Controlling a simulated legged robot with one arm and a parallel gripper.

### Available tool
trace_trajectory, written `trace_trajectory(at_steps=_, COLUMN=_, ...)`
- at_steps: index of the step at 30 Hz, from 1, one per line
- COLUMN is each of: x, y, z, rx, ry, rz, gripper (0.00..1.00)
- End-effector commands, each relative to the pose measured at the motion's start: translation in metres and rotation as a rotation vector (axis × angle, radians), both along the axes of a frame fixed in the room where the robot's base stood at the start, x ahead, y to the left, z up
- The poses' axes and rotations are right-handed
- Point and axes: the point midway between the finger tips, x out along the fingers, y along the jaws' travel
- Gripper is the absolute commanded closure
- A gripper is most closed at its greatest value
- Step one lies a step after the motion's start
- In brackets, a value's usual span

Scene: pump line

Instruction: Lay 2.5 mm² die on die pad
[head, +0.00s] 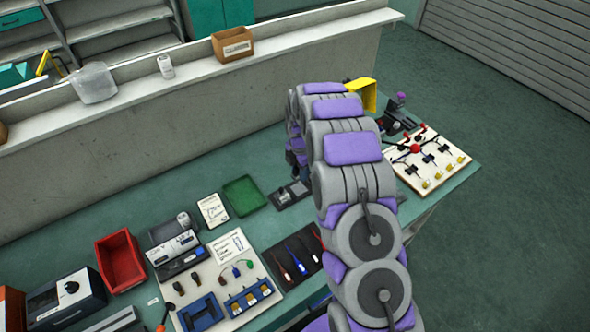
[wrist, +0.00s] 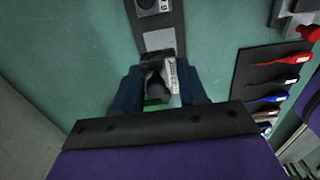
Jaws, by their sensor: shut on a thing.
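My gripper (wrist: 158,82) is shut on a small dark grey block with a pale marked face, which looks like the die (wrist: 155,86). The dark die pad (wrist: 178,22) lies on the green bench top just beyond the fingertips. It carries a grey marked block (wrist: 150,6) at its far end and a bare pale square nearer my gripper. The held die overlaps the pad's near end in the wrist view; I cannot tell whether they touch. In the head view the pad (head: 274,196) lies left of my arm, which hides my gripper. The size marking is unreadable.
A green tray (head: 244,196) and a white card (head: 213,210) lie left of the pad. A dark mat (wrist: 244,82) with screwdrivers lies to the right in the wrist view. A red bin (head: 121,262) stands farther left. A low wall (head: 150,140) runs behind the bench.

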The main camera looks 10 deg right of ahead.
Motion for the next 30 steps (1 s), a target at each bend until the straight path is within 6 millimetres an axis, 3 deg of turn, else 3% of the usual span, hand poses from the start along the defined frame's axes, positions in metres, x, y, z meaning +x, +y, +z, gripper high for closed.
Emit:
trace_trajectory(at_steps=15, x=-0.001, y=0.008, z=-0.042, rx=-0.008, ry=0.004, rz=-0.002, gripper=0.99)
trace_trajectory(at_steps=30, x=0.0, y=0.005, z=-0.047, rx=-0.006, ry=0.001, rz=-0.003, gripper=0.99)
